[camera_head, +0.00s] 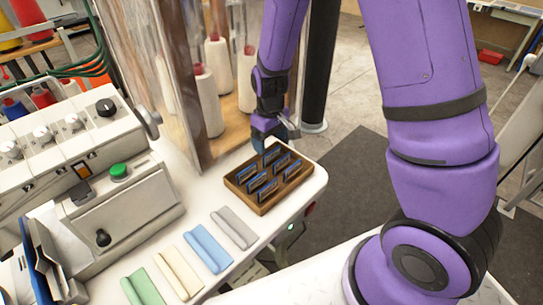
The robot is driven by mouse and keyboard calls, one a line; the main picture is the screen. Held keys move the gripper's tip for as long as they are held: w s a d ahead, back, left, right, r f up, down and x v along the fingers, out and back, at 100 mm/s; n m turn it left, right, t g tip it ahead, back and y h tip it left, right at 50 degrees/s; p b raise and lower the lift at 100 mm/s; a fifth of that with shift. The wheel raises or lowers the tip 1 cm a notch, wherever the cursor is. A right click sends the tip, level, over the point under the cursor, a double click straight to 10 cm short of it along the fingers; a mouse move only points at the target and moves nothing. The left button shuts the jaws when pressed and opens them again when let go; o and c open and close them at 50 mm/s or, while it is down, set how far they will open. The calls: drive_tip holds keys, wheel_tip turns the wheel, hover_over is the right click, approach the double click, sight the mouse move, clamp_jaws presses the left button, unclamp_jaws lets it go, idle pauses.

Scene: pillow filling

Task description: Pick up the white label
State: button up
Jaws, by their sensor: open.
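A brown wooden tray (240,196) stands at the right end of the white table. Several small upright labels (268,190) stand in it in rows; they look dark blue with pale edges. I cannot tell which of them is the white label. My gripper (283,138) is just above the tray's far edge, at the back of the labels. It is open, and I see nothing held in it. The fingers are small and partly hidden by the wrist, so the gap to the nearest label is unclear.
Folded cloths in green (143,288), cream (179,272), blue (208,248) and grey (234,228) lie in front of the tray. A machine with a green button (119,171) stands at the left. A clear panel (175,80) and white thread cones (247,80) stand behind.

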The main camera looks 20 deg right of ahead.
sight(272, 162)
drive_tip(key=shift+s+d+f, duration=0.1)
drive_tip(key=shift+f, duration=1.5)
drive_tip(key=shift+s+d+f, duration=0.1)
drive_tip(key=shift+f, duration=1.5)
drive_tip(key=c, duration=0.6)
